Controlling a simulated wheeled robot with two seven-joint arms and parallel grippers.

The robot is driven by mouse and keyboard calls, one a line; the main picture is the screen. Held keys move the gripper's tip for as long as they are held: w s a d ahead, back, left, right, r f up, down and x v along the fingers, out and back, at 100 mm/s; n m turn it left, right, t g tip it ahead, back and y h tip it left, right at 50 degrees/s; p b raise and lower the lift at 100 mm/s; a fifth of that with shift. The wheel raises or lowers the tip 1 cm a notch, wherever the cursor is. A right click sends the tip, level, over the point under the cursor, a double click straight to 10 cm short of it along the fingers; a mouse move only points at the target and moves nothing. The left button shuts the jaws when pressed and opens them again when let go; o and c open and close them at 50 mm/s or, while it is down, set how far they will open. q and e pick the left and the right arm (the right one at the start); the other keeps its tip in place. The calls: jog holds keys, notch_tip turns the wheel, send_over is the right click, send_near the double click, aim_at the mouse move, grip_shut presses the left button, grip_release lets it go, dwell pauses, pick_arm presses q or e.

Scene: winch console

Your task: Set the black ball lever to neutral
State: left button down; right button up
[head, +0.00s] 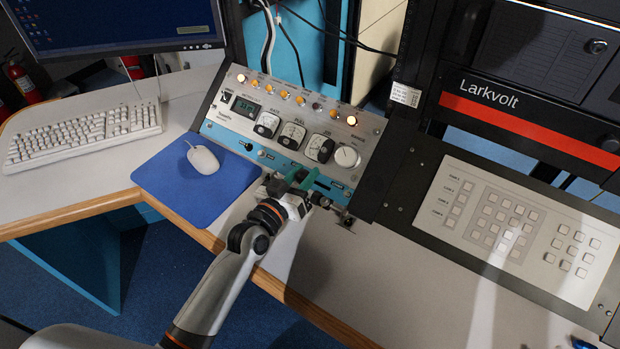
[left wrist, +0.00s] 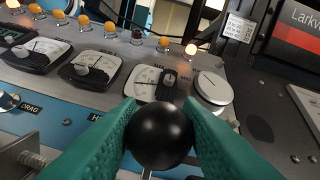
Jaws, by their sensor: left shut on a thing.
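The black ball (left wrist: 160,135) of the lever sits between the green fingers of my left gripper in the left wrist view. My left gripper (head: 297,178) is shut on it at the lower right part of the winch console (head: 215,124). A thin metal stem (left wrist: 147,174) shows just below the ball. The fingers cover most of the label and slot around the lever, so its position marks cannot be read. In the head view the gripper hides the ball. My right gripper is not in view.
Gauges and a large white knob (head: 347,157) stand just above the gripper. A metal lever knob (left wrist: 8,101) is by the DRAG label at left. A mouse (head: 203,160) lies on a blue mat (head: 160,178). A keypad panel (head: 510,228) is at right.

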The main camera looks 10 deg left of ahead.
pick_arm(q)
jog(key=c, duration=1)
grip_release()
jog(key=shift+c, duration=0.2)
jog(key=v, duration=1.2)
